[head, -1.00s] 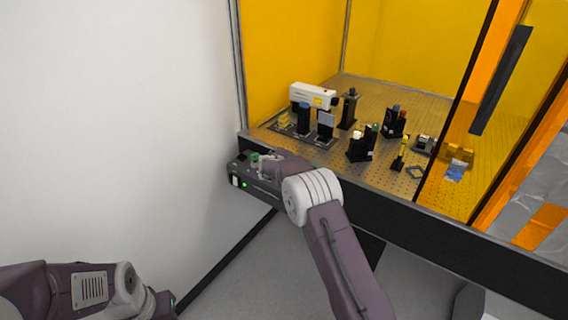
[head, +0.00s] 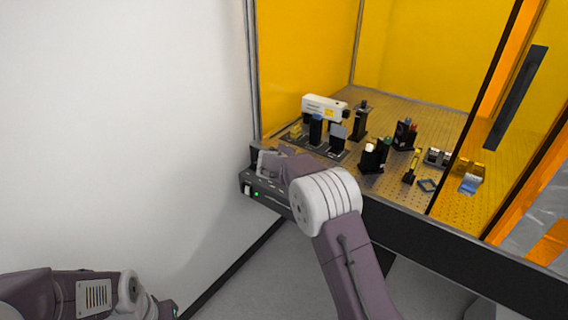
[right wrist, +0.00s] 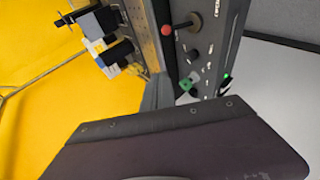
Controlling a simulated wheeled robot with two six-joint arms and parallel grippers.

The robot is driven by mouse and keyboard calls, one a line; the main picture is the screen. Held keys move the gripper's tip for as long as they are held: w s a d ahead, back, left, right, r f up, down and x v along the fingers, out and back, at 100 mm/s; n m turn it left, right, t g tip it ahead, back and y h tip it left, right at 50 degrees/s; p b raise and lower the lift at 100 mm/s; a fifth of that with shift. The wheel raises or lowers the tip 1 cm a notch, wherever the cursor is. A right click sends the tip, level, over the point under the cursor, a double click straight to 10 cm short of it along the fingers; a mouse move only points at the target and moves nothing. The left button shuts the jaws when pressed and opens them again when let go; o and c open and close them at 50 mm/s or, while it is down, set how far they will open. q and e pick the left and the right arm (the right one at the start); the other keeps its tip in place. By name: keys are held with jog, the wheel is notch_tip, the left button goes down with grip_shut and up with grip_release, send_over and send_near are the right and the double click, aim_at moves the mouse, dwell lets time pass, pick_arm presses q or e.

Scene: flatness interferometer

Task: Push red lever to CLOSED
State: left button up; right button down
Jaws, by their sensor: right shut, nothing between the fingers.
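The red lever has a red ball knob (right wrist: 166,30) on a thin shaft and stands out from the face of a dark control box (right wrist: 209,50) in the right wrist view. The box also shows in the head view (head: 262,192), at the left front corner of the optical table. The lever cannot be made out in the head view. My right gripper (head: 264,163) is over the top of this box, shut and empty. Its contact with the lever cannot be told. My left arm shows at the lower left, with its fingers out of view.
A green knob (right wrist: 187,85) sits on the box near the lever, and a green light (head: 257,194) glows on its front. The perforated table (head: 395,187) behind carries a white laser unit (head: 324,107) and several optic mounts. Yellow panels (head: 305,60) enclose it. A white wall is at left.

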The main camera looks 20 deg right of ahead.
jog(key=shift+s+d+r, duration=0.8)
jog(key=shift+s+r, duration=0.95)
jog(key=shift+r, duration=1.6)
jog(key=s+d+f+m+g, duration=0.2)
jog(key=s+f+m, duration=0.1)
jog(key=s, duration=0.5)
jog(key=s+a+f+m+g+y, duration=0.2)
jog(key=s+f, duration=0.3)
jog(key=s, duration=0.4)
jog(key=s+a+f+m+g+y, duration=0.1)
jog(key=s+f, duration=0.4)
jog(key=s, duration=0.5)
jog(key=s+a+f+m+g+y, duration=0.2)
jog(key=s+a+f+m+g, duration=0.1)
jog(key=s, duration=0.6)
notch_tip(320, 180, down, 2)
jog(key=shift+s+a+f+m+y, duration=0.25)
jog(key=shift+a+m+y, duration=0.05)
jog(key=shift+a+m, duration=0.15)
